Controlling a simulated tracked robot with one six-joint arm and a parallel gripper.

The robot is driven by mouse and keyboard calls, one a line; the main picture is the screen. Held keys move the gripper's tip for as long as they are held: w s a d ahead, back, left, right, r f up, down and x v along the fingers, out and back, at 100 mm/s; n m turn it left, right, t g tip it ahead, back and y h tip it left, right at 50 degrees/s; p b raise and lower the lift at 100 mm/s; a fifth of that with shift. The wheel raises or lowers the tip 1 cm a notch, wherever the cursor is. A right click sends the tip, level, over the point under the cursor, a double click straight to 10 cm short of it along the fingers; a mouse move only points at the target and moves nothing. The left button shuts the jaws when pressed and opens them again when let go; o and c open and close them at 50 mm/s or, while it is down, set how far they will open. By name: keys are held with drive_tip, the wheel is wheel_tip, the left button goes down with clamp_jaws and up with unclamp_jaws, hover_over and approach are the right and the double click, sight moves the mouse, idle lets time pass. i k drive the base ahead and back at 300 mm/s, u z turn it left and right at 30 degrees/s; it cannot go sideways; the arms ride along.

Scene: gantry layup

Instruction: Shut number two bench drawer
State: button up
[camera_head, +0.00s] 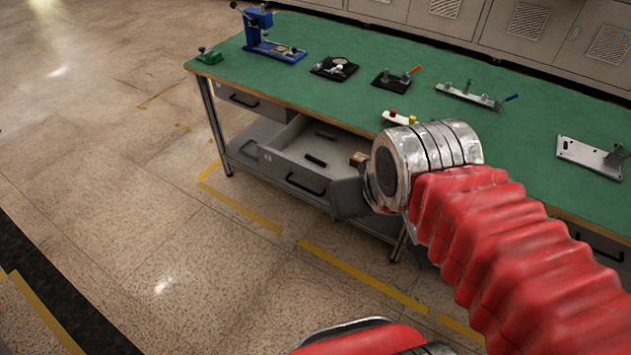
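A grey bench drawer (284,171) stands pulled out from under the green-topped bench (330,99). Its front has a dark handle (305,184) and a small label too small to read. Inside lie a dark bar (316,160) and a small brown block (357,158). Another drawer (250,102), at the left end of the bench, is shut. My red-sleeved arm with its silver joint crosses the right side and hides the drawer's right end. A dark grey piece shows below the joint; I cannot tell what it is. My gripper's fingers do not show.
On the bench stand a blue press (266,38), a small green clamp (209,56), black fixtures (334,67) and white fixtures (467,95). Grey cabinets (520,22) line the back. The floor left of the bench is clear, with yellow tape lines (240,208).

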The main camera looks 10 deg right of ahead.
sight(283, 158)
drive_tip(key=z, duration=0.05)
drive_tip(key=i, duration=1)
drive_tip(key=u, duration=3.3)
